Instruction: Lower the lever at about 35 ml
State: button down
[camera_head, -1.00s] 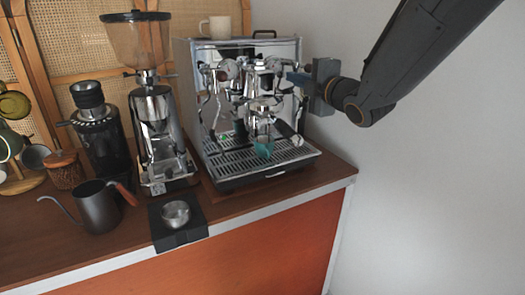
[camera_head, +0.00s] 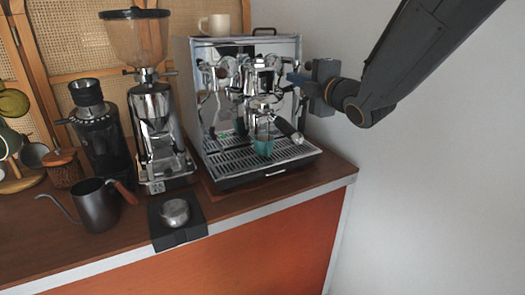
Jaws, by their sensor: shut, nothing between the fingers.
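The chrome espresso machine (camera_head: 248,95) stands at the back right of the counter. A portafilter with a dark handle (camera_head: 287,130) sits at its group head. A small teal cup (camera_head: 263,147) stands on the drip tray (camera_head: 240,162) below the portafilter. The liquid level in the cup is too small to tell. My gripper (camera_head: 292,77) is shut and empty at the right of the group head, where the brew lever would be. The lever is too small to make out, and I cannot tell whether my fingers touch it.
A tall grinder (camera_head: 155,115), a smaller black grinder (camera_head: 98,130) and a black kettle (camera_head: 96,205) stand to the left. A metal tamper (camera_head: 175,212) sits on a black mat (camera_head: 190,234) at the front edge. A white wall is close on the right.

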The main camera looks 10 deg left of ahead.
jog(key=shift+s+d+f+b, duration=0.1)
jog(key=shift+s+f+b, duration=0.05)
jog(key=shift+f+b, duration=1.55)
notch_tip(320, 180, down, 4)
jog(key=f+b, duration=0.1)
jog(key=b, duration=0.3)
jog(key=r+p+v, duration=0.1)
jog(key=p+v, duration=0.1)
jog(key=v, duration=0.6)
jog(key=shift+r, duration=0.25)
jog(key=shift+d, duration=0.1)
